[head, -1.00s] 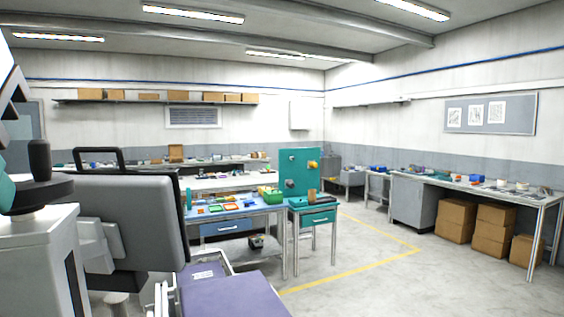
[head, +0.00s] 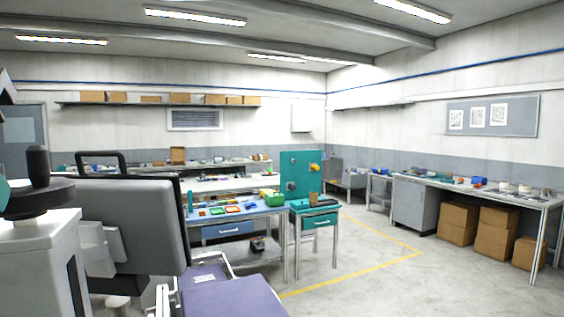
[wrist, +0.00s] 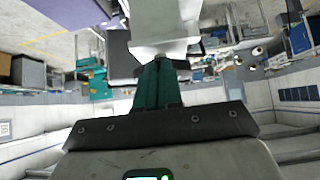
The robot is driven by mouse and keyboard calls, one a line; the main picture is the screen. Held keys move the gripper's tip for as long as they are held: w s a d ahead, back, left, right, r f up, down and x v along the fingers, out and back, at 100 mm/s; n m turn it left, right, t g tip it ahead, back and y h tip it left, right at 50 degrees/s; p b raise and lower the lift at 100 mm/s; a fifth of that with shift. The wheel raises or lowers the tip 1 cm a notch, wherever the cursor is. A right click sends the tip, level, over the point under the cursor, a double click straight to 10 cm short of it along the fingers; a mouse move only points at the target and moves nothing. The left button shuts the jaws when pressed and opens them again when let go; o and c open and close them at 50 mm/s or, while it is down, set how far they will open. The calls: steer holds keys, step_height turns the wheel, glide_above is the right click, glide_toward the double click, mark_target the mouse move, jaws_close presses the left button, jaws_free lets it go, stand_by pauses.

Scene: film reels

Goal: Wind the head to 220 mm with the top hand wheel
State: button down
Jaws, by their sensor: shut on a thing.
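The dark top hand wheel (head: 40,198), with its upright black knob (head: 38,165), sits on a pale machine housing (head: 38,250) at the left of the head view. My gripper (wrist: 160,65) shows in the wrist view with its teal fingers closed together at the wheel, partly hiding it. Just past the fingertips is a pale block (wrist: 165,25). In the head view only a teal sliver of my gripper shows at the left edge, beside the wheel. The grip point itself is hidden. I see no readable millimetre scale.
A grey padded panel (head: 135,225) with a black handle stands right of the wheel, with a purple surface (head: 232,300) before it. A blue bench (head: 235,213), a teal stand (head: 315,212) and a long right bench (head: 500,192) stand farther off. The floor between is clear.

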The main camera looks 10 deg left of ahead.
steer(key=shift+a+f, duration=0.2)
steer(key=shift+a, duration=0.15)
steer(key=shift+a, duration=0.55)
steer(key=shift+d+f, duration=0.1)
steer(key=shift+s+d+b, duration=0.2)
steer(key=shift+s+b, duration=0.15)
steer(key=shift+s, duration=1)
